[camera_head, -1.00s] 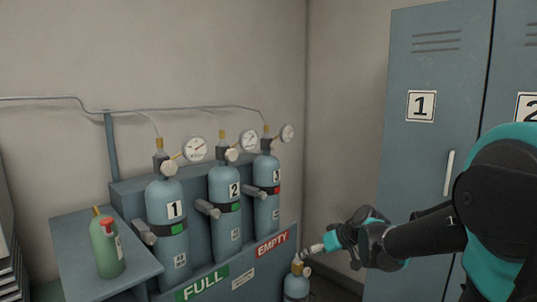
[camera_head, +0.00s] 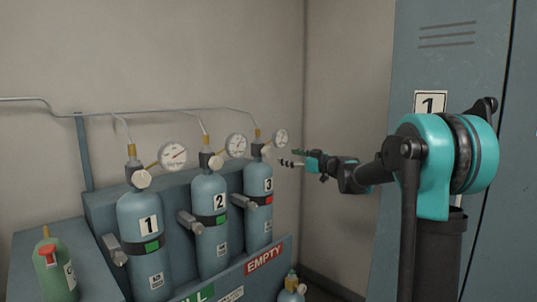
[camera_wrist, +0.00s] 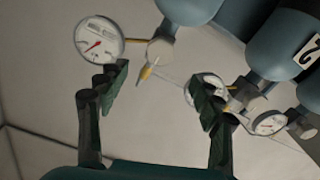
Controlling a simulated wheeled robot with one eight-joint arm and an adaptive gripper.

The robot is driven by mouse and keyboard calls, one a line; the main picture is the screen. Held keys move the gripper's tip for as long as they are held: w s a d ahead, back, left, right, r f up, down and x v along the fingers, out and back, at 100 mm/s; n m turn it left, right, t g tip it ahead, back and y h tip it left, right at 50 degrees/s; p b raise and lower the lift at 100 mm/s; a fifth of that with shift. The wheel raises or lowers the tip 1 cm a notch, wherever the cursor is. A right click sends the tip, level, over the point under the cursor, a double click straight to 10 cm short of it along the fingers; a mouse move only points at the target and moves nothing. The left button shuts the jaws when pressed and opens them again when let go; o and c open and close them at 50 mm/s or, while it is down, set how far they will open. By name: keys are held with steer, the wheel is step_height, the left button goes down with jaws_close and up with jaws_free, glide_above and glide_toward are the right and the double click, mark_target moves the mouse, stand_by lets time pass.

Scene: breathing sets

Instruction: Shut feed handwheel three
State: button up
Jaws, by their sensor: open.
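Cylinder 3 (camera_head: 257,222) stands at the right end of a row of blue-grey cylinders in the head view. Its pale round feed handwheel (camera_head: 266,152) sits at the valve on top, below a gauge (camera_head: 281,137). My gripper (camera_head: 291,158) is open and empty, just right of this handwheel, fingers pointing left at it. In the wrist view the handwheel (camera_wrist: 160,50) shows beyond and between my two spread fingers (camera_wrist: 160,82), apart from them. The gauge (camera_wrist: 100,40) is past the left finger. The right finger partly covers another gauge (camera_wrist: 205,88).
Cylinders 1 (camera_head: 146,250) and 2 (camera_head: 211,240) stand left with green tags; cylinder 3 has a red tag (camera_head: 267,200). Thin pipes run to the wall line. A small cylinder (camera_head: 291,291) stands low by the EMPTY sign (camera_head: 264,256). A locker (camera_head: 440,75) stands right.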

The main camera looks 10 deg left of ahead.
mark_target(269, 153)
steer(key=x, duration=1.2)
steer(key=shift+c, duration=0.4)
steer(key=c, duration=1.1)
steer(key=shift+m, duration=0.4)
